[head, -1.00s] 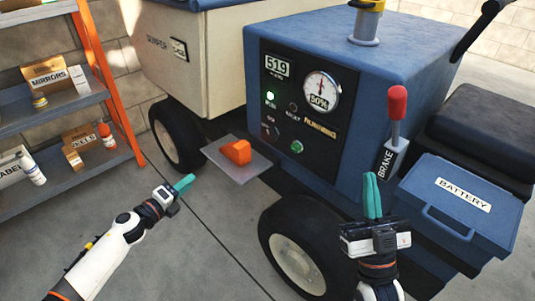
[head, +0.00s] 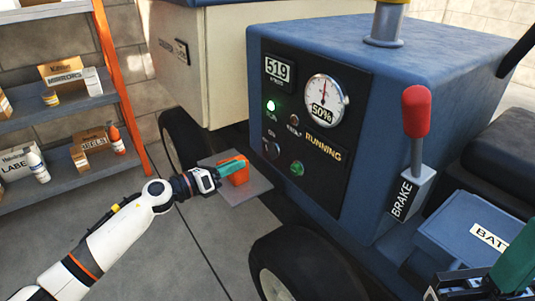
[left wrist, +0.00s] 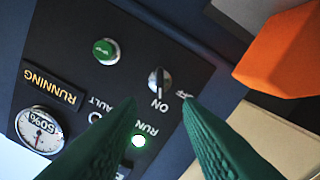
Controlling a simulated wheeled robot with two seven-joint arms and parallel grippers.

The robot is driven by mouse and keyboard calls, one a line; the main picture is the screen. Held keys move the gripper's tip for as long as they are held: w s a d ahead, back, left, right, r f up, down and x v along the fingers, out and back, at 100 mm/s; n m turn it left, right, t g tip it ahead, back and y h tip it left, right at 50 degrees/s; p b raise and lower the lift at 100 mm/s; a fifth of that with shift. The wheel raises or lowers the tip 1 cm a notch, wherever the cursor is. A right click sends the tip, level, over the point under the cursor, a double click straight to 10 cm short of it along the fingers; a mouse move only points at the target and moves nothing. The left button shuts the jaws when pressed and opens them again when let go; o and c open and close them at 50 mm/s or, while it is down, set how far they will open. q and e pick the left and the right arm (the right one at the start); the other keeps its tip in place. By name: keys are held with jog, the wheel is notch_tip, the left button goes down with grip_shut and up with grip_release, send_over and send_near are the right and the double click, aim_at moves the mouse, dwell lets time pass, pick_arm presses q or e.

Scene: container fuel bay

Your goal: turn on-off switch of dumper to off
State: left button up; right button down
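The dumper's on-off switch (head: 271,150) is a small dark knob low on the black panel (head: 348,180). In the left wrist view the switch (left wrist: 159,82) stands upright in line with the ON label, with a second label, partly legible, beside it. The green run lamp (head: 271,106) glows and the RUNNING sign (head: 323,147) is lit. My left gripper (head: 238,164) is left of the switch in the head view, apart from it. Its fingers (left wrist: 158,104) are spread and empty in the left wrist view. My right gripper (head: 515,262) is partly cut off at lower right, its opening unclear.
An orange block (head: 239,176) on a grey plate (head: 258,188) is close behind my left gripper in the head view. A red-knobbed brake lever (head: 416,112) and a blue battery box (head: 455,225) are at right. Shelves (head: 70,105) stand left.

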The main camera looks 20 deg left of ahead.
aim_at(268, 152)
pick_arm(q)
jog(key=b+x, duration=0.1)
jog(key=x, duration=0.9)
jog(key=shift+b, duration=0.35)
grip_shut()
